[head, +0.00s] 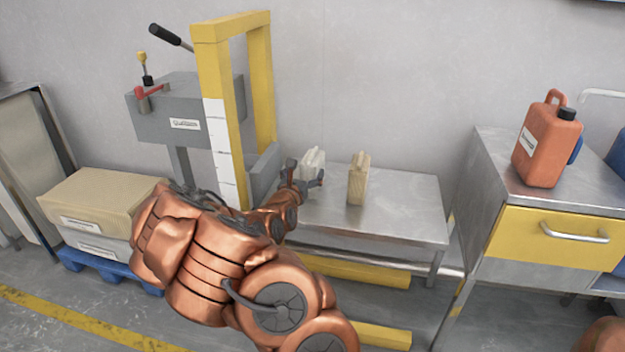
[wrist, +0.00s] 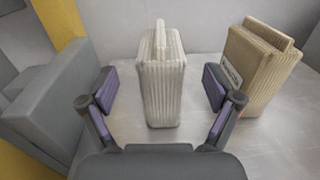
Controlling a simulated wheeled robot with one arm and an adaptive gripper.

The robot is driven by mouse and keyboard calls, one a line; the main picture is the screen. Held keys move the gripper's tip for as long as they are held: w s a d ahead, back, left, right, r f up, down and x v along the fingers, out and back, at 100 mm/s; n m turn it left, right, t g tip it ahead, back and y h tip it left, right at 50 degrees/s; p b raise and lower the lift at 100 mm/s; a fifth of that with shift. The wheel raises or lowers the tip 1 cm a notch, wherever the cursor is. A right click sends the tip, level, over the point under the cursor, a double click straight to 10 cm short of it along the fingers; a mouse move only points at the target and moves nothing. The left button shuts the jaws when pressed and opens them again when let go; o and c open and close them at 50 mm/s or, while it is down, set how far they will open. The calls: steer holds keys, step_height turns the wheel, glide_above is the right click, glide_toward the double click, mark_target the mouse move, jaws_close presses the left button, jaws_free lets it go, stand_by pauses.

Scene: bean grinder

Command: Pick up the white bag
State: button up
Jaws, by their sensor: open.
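The white bag (head: 313,160) stands upright on a low metal table (head: 400,215) against the wall. In the wrist view the white bag (wrist: 162,80) is pale and ribbed with a narrow top ridge, and stands centred ahead of my gripper. My gripper (wrist: 160,92) is open, with one finger on each side of the bag and a visible gap to both sides. In the head view my gripper (head: 305,180) is at the bag and partly covers its lower part. I cannot tell how deep the fingers reach along the bag.
A tan bag (head: 358,180) stands just right of the white bag; it also shows in the wrist view (wrist: 255,65). A grey block of the yellow-framed machine (wrist: 60,95) is close on the left. A red canister (head: 546,145) stands on the right cabinet. The table's right part is clear.

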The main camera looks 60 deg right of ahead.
mark_target(313, 157)
steer(key=shift+b+x, duration=0.7)
steer(key=shift+x, duration=3.05)
jaws_close()
